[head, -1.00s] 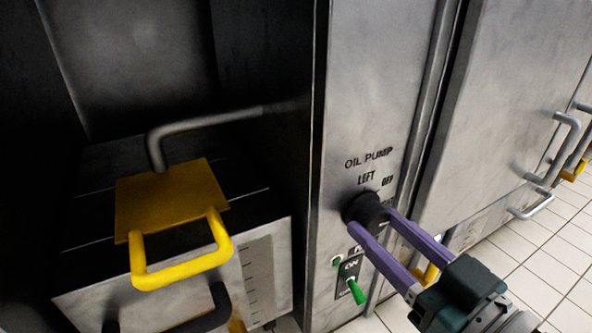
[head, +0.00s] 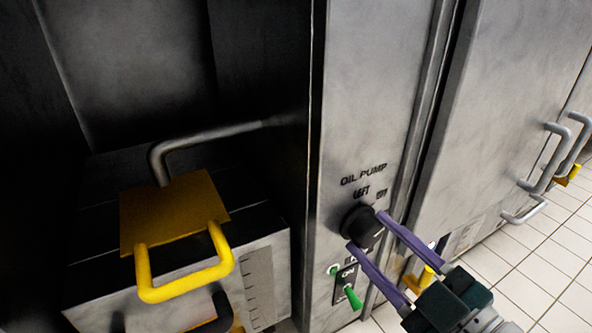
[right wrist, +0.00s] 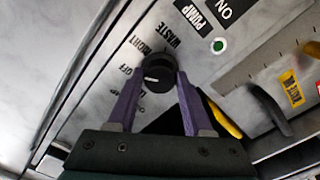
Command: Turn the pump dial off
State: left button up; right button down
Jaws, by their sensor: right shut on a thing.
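The pump dial (head: 362,227) is a round black knob on the steel panel below the words OIL PUMP. My right gripper (head: 366,231) has its purple fingers on either side of the dial and is shut on it. The right wrist view shows the dial (right wrist: 158,72) between the fingertips, with a short pale mark on its face. Labels lie around it there, OFF among them to its left; I cannot tell exactly which one the mark meets. My left gripper is not in view.
A green toggle switch (head: 353,297) and a green lamp sit just below the dial. At left, a yellow basket handle (head: 185,285) juts out over the fryer front. Steel doors with bar handles (head: 545,160) stand at right above a tiled floor.

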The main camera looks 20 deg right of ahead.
jog(key=shift+n, duration=1)
jog(key=shift+c, duration=1.5)
grip_release()
jog(key=s+p, duration=0.3)
jog(key=s, duration=0.7)
jog(key=shift+d, duration=0.45)
jog(key=shift+p, duration=0.3)
